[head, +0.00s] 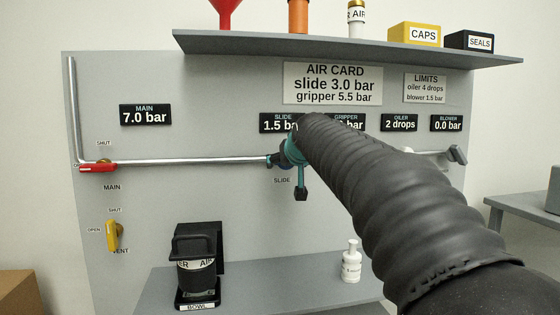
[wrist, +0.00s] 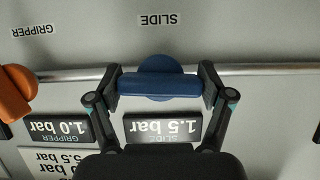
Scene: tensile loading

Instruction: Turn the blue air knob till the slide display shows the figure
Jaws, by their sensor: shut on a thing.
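The blue air knob (wrist: 160,86) sits on the pipe by the SLIDE label, seen upside down in the wrist view. My gripper (wrist: 160,88) is shut on it, one finger at each end of its bar. In the head view my gripper (head: 287,155) is at the SLIDE station, and my arm hides the knob. The slide display (wrist: 162,128) reads 1.5 bar; it also shows in the head view (head: 277,123), partly covered. The air card (head: 332,84) above reads slide 3.0 bar, gripper 5.5 bar.
An orange knob (wrist: 15,92) and the gripper display (wrist: 60,128), at 1.0 bar, are beside the slide station. The red main handle (head: 98,168) and yellow vent handle (head: 112,236) are at left. A shelf (head: 350,48) overhangs the panel. A white bottle (head: 351,264) stands below.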

